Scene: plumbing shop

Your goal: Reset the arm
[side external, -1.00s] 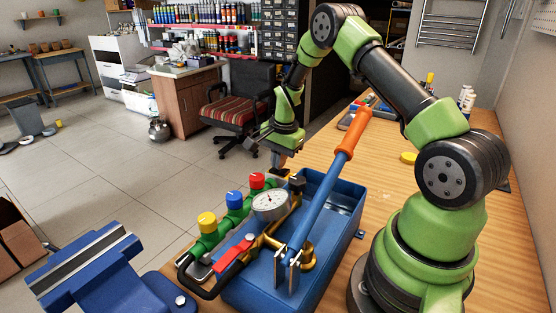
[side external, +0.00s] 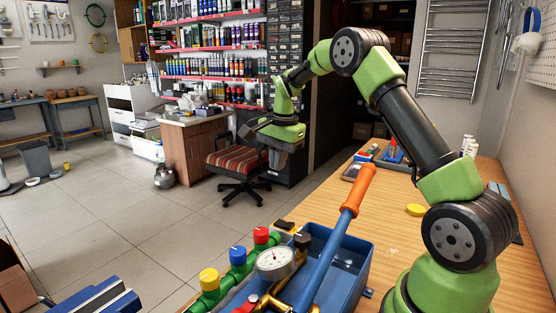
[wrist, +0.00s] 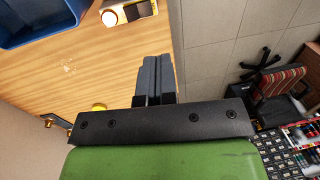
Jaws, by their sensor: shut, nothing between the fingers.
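My arm is green and black and reaches up over the bench. My gripper (side external: 275,160) hangs high above the far left edge of the bench, well apart from everything below it. In the wrist view its two dark fingers (wrist: 156,78) lie together with nothing between them. The floor and the bench edge show beneath them.
A blue open box (side external: 343,262) with an orange-handled tool (side external: 358,190) leaning out stands on the wooden bench (side external: 405,235). A pressure gauge (side external: 276,262) and a green manifold (side external: 238,272) with coloured caps sit beside it. A striped chair (side external: 239,158) stands beyond.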

